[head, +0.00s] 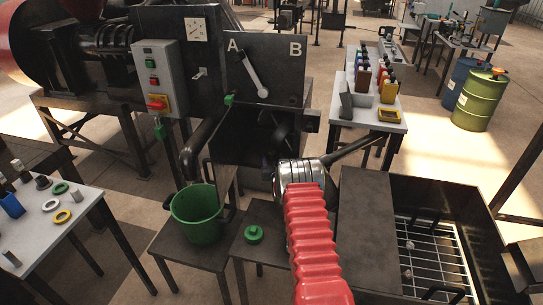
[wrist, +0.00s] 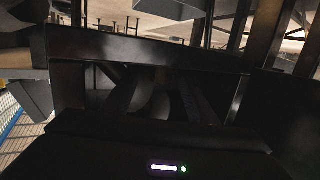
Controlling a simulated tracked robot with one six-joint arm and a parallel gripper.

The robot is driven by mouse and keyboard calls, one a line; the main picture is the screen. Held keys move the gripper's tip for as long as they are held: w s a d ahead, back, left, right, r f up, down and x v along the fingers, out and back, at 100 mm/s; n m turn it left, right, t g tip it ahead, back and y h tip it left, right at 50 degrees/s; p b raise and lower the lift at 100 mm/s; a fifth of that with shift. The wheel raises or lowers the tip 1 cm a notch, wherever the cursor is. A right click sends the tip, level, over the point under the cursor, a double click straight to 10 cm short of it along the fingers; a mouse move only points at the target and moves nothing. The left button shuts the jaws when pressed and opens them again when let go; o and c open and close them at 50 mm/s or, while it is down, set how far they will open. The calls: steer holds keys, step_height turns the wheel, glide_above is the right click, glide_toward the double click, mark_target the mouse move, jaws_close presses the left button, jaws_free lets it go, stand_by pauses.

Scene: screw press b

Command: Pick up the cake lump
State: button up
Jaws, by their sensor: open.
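I cannot make out the cake lump for certain. Small pale lumps (head: 408,245) show on the wire grate (head: 432,262) inside the black bin at the right in the head view; they are too small to identify. My red-sleeved arm reaches forward from the bottom to the press. My gripper (head: 270,168) is a dark shape beyond the metal cuff, left of the bin, and its fingers are hard to see there. In the wrist view my gripper (wrist: 160,95) is open, dark against dark metal, with no lump visible between the fingers.
The press panel (head: 265,70) with its A/B lever stands ahead. A green bucket (head: 198,213) and a green-knobbed piece (head: 253,234) sit on low stands left of my arm. A dark plate (head: 368,225) borders the black bin. A parts table (head: 50,225) is at left.

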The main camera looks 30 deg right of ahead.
mark_target(272, 156)
steer(key=shift+x, duration=1.7)
steer(key=shift+d+r, duration=0.1)
steer(key=shift+c, duration=0.4)
steer(key=c, duration=1.1)
